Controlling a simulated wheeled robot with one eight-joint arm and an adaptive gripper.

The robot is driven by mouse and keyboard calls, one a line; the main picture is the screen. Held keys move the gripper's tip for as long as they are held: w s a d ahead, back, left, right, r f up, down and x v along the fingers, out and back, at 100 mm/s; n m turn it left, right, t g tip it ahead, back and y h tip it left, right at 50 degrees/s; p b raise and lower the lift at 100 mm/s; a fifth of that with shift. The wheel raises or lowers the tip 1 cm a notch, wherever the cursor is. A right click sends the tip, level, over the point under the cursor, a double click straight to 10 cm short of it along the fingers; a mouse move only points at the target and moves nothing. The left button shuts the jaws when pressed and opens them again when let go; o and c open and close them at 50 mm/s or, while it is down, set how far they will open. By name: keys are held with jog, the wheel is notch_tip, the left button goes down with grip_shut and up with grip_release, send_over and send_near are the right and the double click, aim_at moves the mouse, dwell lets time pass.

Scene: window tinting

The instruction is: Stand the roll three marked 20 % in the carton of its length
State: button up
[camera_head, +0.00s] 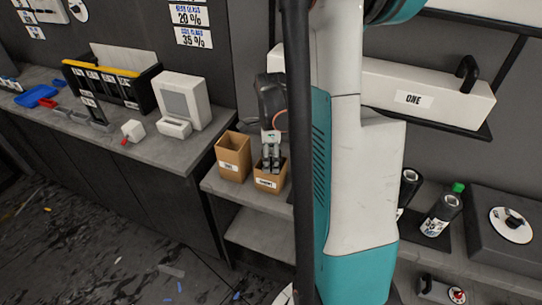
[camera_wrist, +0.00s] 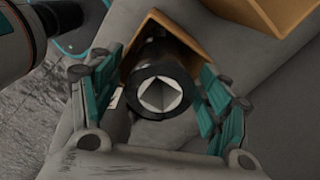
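A black roll (camera_wrist: 143,102) with a pale, square-holed core stands end-on to the wrist camera, inside a brown carton (camera_wrist: 190,45). Its marking is not visible. My gripper (camera_wrist: 160,95) straddles the roll, with teal finger pads on both sides and a visible gap to each. In the head view my gripper (camera_head: 271,158) points down into the mouth of the right, lower carton (camera_head: 268,184), hiding the roll. A taller carton (camera_head: 234,160) stands just left of it and looks empty. The carton labels are too small to read.
A bottle with a green cap (camera_head: 440,212) and a dark cylinder (camera_head: 409,188) stand on the right bench, partly behind my arm. A long white box marked ONE (camera_head: 430,97) is above. The left bench holds a grey device (camera_head: 186,98) and a black holder (camera_head: 115,82).

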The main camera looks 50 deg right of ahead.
notch_tip(320, 180, up, 12)
jog(key=p, duration=0.3)
jog(key=shift+r+p, duration=0.15)
jog(key=shift+p, duration=0.15)
dwell(0.5)
